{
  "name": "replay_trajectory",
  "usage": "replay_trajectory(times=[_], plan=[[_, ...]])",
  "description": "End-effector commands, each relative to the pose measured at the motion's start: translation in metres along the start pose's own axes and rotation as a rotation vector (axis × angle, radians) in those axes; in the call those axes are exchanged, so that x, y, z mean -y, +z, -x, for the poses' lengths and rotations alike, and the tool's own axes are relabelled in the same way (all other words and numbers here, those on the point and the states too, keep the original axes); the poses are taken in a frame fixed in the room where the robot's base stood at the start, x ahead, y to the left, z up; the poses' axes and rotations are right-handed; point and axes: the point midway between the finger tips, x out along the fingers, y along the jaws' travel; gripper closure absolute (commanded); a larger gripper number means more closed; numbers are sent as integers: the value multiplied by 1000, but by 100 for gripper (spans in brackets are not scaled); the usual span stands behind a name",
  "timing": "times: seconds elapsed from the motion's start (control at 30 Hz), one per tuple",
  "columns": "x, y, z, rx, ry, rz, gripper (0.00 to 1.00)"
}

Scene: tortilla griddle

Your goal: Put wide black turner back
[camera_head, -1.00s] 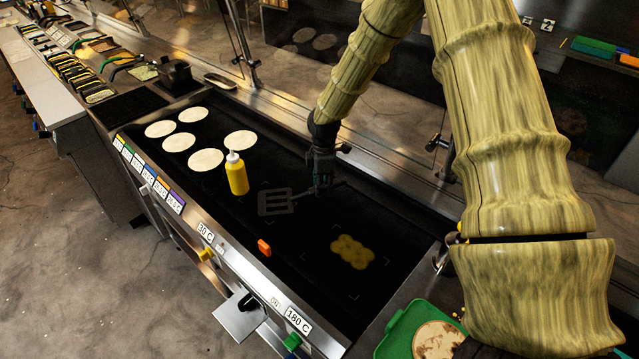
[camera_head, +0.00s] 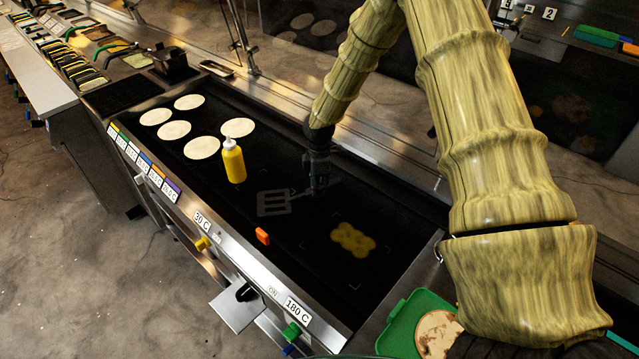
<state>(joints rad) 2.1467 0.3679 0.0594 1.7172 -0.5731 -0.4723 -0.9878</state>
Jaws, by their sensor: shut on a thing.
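The wide black turner (camera_head: 274,203) has a slotted dark head, which shows over the black griddle (camera_head: 290,255) to the left of my gripper. My gripper (camera_head: 318,184) is over the middle of the griddle, shut on the turner, with the handle mostly hidden at the fingers. I cannot tell whether the turner's head touches the griddle surface or hangs just above it.
A yellow bottle (camera_head: 233,162) stands left of the turner, near several pale tortillas (camera_head: 202,148). A yellow food patch (camera_head: 352,239) lies to the right. An orange block (camera_head: 262,236) sits at the front edge. A green container (camera_head: 404,322) is at lower right.

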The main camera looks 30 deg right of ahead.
Motion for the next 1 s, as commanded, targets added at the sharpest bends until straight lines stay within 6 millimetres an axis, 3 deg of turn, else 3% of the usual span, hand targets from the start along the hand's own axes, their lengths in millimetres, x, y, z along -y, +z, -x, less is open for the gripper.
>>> replay_trajectory(times=[0.43,0.47,0.6,1.0], plan=[[0,0,-7,-1,1,-1,100],[0,0,-7,-1,1,-1,72],[0,0,-7,-1,1,-1,49],[0,0,-3,0,1,-1,49]])
